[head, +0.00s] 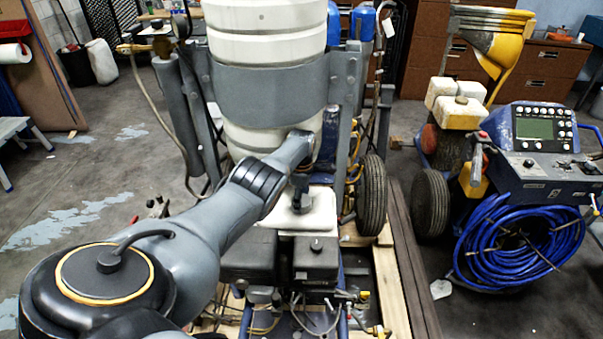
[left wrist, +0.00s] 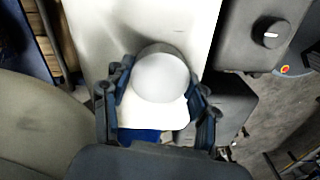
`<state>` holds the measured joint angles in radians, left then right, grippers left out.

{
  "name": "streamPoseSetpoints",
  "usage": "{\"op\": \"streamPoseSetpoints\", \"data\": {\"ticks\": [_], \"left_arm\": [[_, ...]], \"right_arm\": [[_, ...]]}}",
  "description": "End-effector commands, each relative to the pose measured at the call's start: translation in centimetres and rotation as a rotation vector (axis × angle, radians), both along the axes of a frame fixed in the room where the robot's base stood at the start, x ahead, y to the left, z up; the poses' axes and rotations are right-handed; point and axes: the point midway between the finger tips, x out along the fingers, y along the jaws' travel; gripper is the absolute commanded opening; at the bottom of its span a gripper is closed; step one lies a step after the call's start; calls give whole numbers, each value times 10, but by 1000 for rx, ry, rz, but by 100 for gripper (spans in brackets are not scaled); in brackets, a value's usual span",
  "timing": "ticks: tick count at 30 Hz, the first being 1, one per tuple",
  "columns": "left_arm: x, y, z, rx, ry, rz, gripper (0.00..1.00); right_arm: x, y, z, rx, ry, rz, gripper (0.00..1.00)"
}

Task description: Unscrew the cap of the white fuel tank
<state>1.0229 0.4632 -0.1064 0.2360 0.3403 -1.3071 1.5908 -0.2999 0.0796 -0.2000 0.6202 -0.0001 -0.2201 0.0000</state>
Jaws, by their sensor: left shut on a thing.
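The white fuel tank (head: 322,219) sits low in front of the large white striped drum in the head view. Its pale top also fills the upper middle of the left wrist view (left wrist: 105,25). The round, light grey cap (left wrist: 160,77) shows in the left wrist view. My left gripper (head: 300,203) points down onto the tank top, and its dark fingers (left wrist: 160,82) stand on both sides of the cap, shut on it. In the head view the gripper hides the cap. My right gripper is in neither view.
The large white drum (head: 262,48) in its grey frame stands right behind the gripper. A black engine block (head: 316,262) is in front of the tank. A second machine with a coiled blue hose (head: 520,245) stands at right. Open floor (head: 90,190) lies at left.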

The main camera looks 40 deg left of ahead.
Motion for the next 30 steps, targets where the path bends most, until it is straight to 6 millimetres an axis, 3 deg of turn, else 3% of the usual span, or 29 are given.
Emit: {"op": "streamPoseSetpoints", "data": {"ticks": [3, 30], "left_arm": [[0, -1, 0, -2, 1, 69, 21], [0, 0, 18, 0, 0, 63, 21]], "right_arm": [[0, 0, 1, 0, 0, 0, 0], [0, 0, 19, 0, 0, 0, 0]]}}
